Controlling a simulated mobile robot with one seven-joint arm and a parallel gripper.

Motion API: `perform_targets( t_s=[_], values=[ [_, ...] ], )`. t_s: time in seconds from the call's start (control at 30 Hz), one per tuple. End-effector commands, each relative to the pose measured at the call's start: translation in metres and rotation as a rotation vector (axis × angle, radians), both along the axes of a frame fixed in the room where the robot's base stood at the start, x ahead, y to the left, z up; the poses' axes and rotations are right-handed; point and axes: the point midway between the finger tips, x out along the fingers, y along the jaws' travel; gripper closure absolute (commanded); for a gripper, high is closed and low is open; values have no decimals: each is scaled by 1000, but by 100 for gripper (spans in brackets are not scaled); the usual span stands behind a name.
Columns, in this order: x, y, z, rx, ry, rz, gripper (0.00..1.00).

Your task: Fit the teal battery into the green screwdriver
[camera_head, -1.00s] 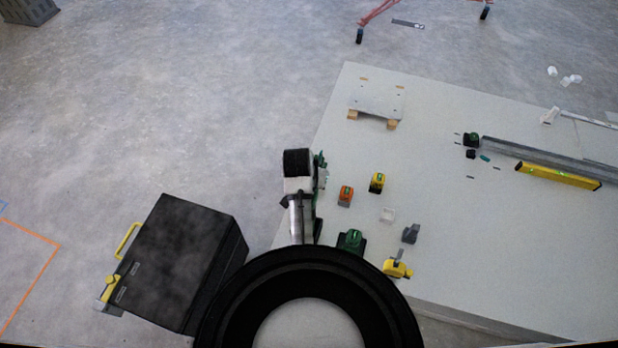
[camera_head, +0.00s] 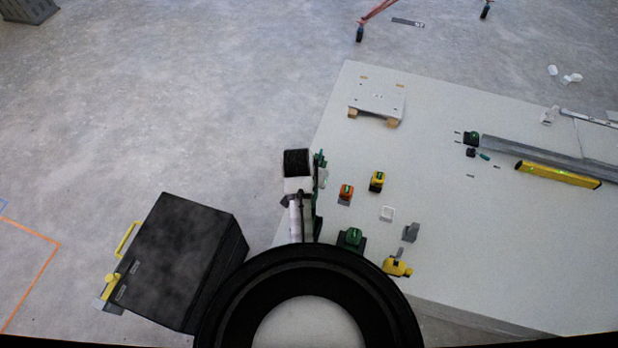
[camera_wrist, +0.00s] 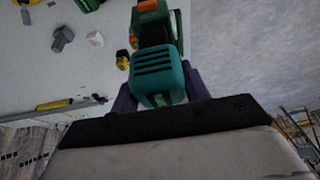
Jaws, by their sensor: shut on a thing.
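The teal battery (camera_wrist: 160,78) is a ribbed block at the centre of the wrist view. My gripper (camera_wrist: 160,90) is shut on it, with a dark purple finger on each side. Directly beyond the battery is the green screwdriver (camera_wrist: 152,32), dark green with an orange part at its top. The two overlap in this view, and I cannot tell whether the battery is seated or only close. In the head view, part of the green tool (camera_head: 319,164) shows beside my arm at the table's left edge; my gripper is mostly hidden there.
On the table (camera_head: 450,240) stand an orange battery (camera_head: 346,191), a yellow battery (camera_head: 377,181), a green charger-like block (camera_head: 351,238) and a yellow tool (camera_head: 397,267). A yellow level (camera_head: 558,175) lies at right. A black box (camera_head: 175,262) stands on the floor at left.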

Motion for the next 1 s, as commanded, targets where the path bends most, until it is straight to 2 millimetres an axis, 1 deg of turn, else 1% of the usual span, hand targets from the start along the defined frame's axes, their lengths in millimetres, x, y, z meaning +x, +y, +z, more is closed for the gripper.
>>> perform_targets(
  t_s=[0.63, 1.0],
  values=[
    [0, 0, -4, 0, -1, 0, 82],
    [0, 0, -14, 0, 0, 0, 82]
  ],
)
